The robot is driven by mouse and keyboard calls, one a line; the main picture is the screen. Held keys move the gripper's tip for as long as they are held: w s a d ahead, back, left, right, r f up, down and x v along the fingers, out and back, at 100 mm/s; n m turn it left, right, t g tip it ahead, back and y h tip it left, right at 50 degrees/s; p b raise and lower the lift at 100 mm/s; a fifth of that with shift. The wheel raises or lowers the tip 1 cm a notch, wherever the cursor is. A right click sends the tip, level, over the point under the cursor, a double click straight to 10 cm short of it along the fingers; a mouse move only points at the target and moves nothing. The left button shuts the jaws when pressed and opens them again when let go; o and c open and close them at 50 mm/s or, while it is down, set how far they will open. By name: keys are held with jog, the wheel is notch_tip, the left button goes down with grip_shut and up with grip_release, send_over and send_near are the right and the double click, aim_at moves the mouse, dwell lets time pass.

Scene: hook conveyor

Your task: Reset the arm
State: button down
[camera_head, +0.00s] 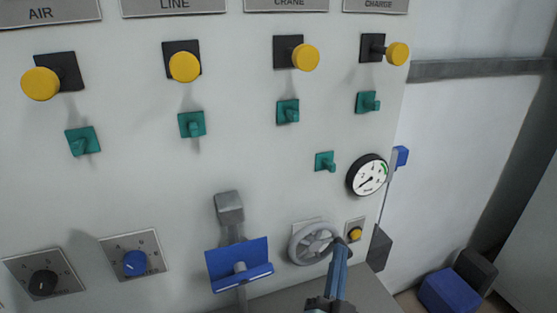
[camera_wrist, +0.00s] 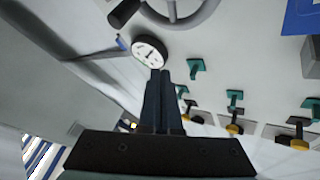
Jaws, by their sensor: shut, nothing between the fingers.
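My gripper (camera_head: 341,245) shows in the head view at the lower middle right, in front of the control panel. In that view its tip overlaps the space between the grey handwheel (camera_head: 309,243) and a small yellow button (camera_head: 355,234). The wrist view shows the two dark fingers of my gripper (camera_wrist: 164,75) side by side and shut, with nothing held. Past the fingertips in that view is the round white gauge (camera_wrist: 150,51). I cannot tell whether the fingertips touch the panel.
Yellow knobs (camera_head: 185,67) and green switches (camera_head: 191,124) line the panel. A blue plate (camera_head: 240,264) sits left of the handwheel. Dials (camera_head: 135,262) are at lower left. The gauge (camera_head: 367,175) is near the right edge. A blue block (camera_head: 449,291) lies at lower right.

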jog(key=s+a+r+n+t+y+p, duration=0.1)
jog(key=a+r+n+t+y, duration=0.25)
jog(key=r, duration=1.15)
jog(key=s+a+r+n+t+y, duration=0.15)
jog(key=a+r+n, duration=0.35)
jog(key=r, duration=1)
jog(key=s+a+r+n+t+p, duration=0.1)
jog(key=s+a+r+t, duration=0.1)
jog(key=s+r, duration=1.1)
notch_tip(320, 180, up, 4)
jog(key=shift+s+a+f+y, duration=0.1)
jog(key=shift+s+a+y, duration=0.05)
jog(key=shift+a+y, duration=0.25)
jog(key=shift+n, duration=0.25)
